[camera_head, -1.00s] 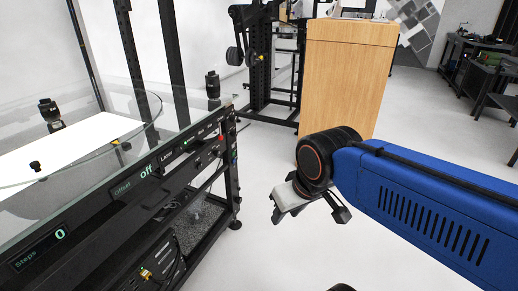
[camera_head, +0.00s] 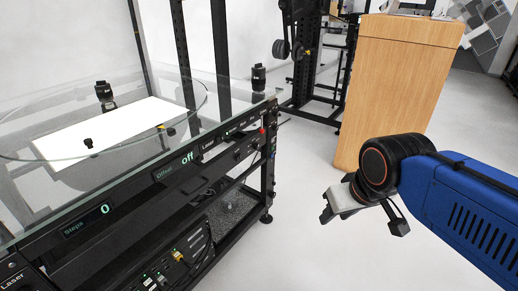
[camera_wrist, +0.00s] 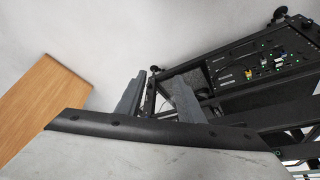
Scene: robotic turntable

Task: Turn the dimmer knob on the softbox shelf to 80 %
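I cannot make out the dimmer knob or its setting in either view. A bright white panel (camera_head: 105,135), perhaps the softbox, lies under the turntable's glass top (camera_head: 190,105). Control boxes with small lights and connectors (camera_head: 178,262) sit low in the black frame, and similar boxes show at the upper right of the wrist view (camera_wrist: 258,62). My gripper (camera_head: 363,222) is open and empty, in the air right of the frame and apart from it. Its two fingers stand apart in the wrist view (camera_wrist: 157,92).
The turntable's front bar (camera_head: 140,195) carries "Steps 0", "Offset off" and "Laser" labels and a red button (camera_head: 262,130). A wooden cabinet (camera_head: 393,85) stands behind my gripper and also shows in the wrist view (camera_wrist: 45,100). Pale floor (camera_head: 305,185) lies clear between the frame and my arm.

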